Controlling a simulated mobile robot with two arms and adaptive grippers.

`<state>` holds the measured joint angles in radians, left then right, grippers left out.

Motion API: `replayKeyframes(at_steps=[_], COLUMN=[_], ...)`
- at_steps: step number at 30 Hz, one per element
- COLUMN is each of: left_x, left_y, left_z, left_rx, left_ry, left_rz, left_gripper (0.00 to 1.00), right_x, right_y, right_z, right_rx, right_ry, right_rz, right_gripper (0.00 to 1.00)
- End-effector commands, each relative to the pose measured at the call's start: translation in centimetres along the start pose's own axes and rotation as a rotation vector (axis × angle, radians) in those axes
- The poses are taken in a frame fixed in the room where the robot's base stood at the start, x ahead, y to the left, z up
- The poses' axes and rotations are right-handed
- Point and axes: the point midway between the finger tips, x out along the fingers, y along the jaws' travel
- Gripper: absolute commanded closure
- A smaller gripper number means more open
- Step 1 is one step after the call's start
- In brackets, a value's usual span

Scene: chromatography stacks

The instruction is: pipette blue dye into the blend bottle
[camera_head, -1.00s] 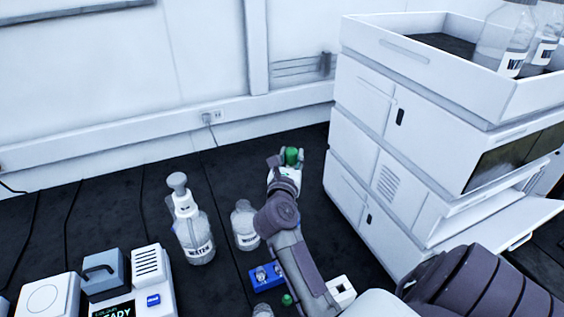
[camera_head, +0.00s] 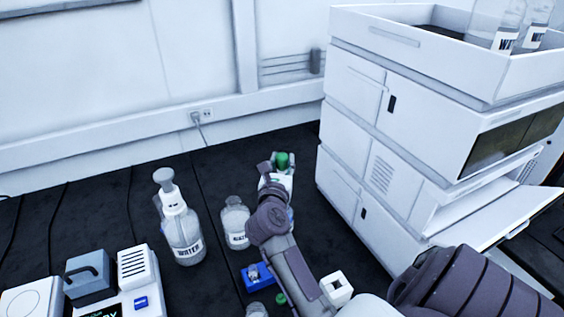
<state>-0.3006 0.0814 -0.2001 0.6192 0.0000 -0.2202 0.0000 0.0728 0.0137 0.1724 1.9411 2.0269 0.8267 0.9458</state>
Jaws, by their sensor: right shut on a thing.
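My right gripper (camera_head: 273,168) is shut on a green-topped thing (camera_head: 282,160) above the dark bench. The fingers and wrist cover most of that thing, so I cannot tell its full shape. A clear bottle (camera_head: 236,228) with a white label stands on the bench just left of my right forearm. A blue rack (camera_head: 257,277) sits beside the forearm, lower in the view. A small green cap (camera_head: 281,299) and a clear bottle top (camera_head: 257,309) show at the bottom edge. I cannot pick out the blue dye or the blend bottle by label. My left gripper is out of view.
A water bottle (camera_head: 184,240) with a pump top stands left of the clear bottle. Grey and white devices (camera_head: 138,272) fill the lower left. A tall white instrument stack (camera_head: 375,130) stands at right, its lower shelf jutting out. The bench behind the bottles is clear.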

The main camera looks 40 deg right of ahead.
Motion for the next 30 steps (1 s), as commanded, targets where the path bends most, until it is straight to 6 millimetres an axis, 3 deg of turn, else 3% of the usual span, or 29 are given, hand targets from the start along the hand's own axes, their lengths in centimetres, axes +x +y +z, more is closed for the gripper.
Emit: replayKeyframes(at_steps=[23, 24, 29, 30], left_x=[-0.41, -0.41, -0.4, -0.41], left_y=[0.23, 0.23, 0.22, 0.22], left_z=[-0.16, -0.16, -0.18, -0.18], left_rx=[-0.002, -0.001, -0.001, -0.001], left_ry=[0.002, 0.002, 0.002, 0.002], left_rz=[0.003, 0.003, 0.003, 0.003], left_gripper=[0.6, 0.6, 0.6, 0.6], right_x=[-0.03, -0.03, -0.03, -0.03], right_y=[0.01, 0.0, 0.0, 0.0], right_z=[0.02, 0.02, 0.03, 0.03], right_rx=[-0.001, -0.001, -0.001, -0.001], right_ry=[0.0, 0.0, -0.001, -0.001], right_rz=[0.0, 0.0, 0.0, 0.0], right_gripper=[0.73, 0.74, 1.0, 1.0])
